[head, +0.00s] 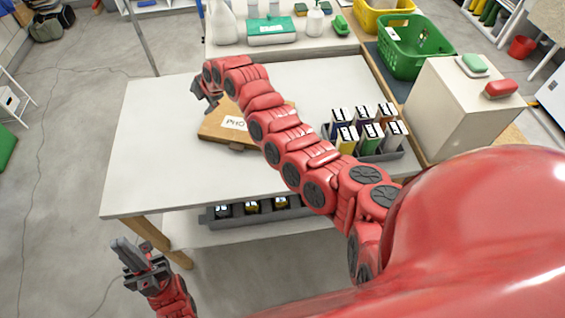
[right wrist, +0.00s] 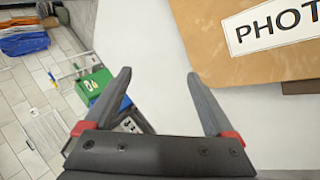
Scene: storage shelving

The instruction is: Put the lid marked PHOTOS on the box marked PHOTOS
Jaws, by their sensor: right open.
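A flat brown cardboard piece (head: 213,133) with a white label starting "PHO" lies on the white table, partly hidden behind my right arm. In the right wrist view the cardboard (right wrist: 205,22) shows a label reading "PHOT", cut off by the frame edge. I cannot tell whether it is the lid alone or the box with it; a darker brown edge shows beneath it. My right gripper (right wrist: 158,78) is open and empty, just left of the cardboard and apart from it. My left gripper (head: 132,256) is beyond the table's front left corner, apart from everything; its finger gap is unclear.
A grey tray (head: 388,156) with several colored binders stands right of the cardboard. A large pale box (head: 440,112) and a green basket (head: 402,58) stand further right. A lower shelf (head: 215,237) holds a dark tray. The table's left part is clear.

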